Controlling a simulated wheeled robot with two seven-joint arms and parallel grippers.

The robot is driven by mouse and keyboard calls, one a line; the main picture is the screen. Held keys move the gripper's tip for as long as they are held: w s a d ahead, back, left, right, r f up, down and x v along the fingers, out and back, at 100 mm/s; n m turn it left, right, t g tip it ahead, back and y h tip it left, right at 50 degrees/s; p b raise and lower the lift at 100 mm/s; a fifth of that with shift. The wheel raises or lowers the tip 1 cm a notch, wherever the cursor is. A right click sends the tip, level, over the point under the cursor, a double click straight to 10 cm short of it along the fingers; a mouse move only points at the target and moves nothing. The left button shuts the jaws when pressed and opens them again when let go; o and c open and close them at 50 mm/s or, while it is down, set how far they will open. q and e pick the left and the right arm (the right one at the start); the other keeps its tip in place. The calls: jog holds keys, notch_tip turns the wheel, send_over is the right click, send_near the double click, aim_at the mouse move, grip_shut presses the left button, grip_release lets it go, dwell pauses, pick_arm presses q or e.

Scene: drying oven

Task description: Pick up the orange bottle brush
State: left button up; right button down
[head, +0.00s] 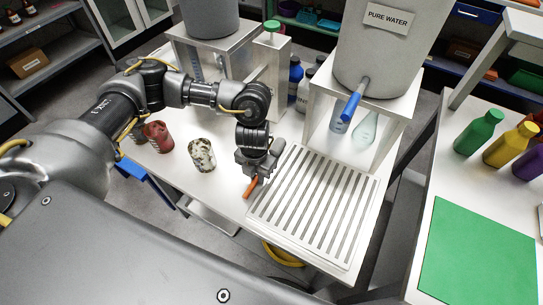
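A small orange piece (251,187), which looks like the handle of the orange bottle brush, shows just below my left gripper, beside the left edge of the slatted white drain tray. The rest of the brush is hidden or too small to make out. My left gripper (257,169) points down over the white table at this piece, very close to it or touching it. Its fingertips are small and partly covered, so I cannot tell whether they are open or closed around it. My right gripper is out of view.
The slatted tray (312,210) lies right of the gripper, below the pure water tank (378,50) and its blue tap. A speckled cup (202,155) and a red cup (158,137) stand to the left. Colored bottles and a green mat (478,255) are on the right-hand table.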

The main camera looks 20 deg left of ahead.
pick_arm(q)
grip_shut()
jog(key=shift+r, duration=0.45)
notch_tip(320, 180, up, 2)
jog(key=shift+r, duration=0.15)
jog(key=s+d+r, duration=0.6)
jog(key=s+r, duration=0.3)
jog(key=s, duration=0.3)
jog(key=shift+s+r+p, duration=0.3)
jog(key=shift+r+p, duration=0.1)
jog(key=shift+d, duration=0.15)
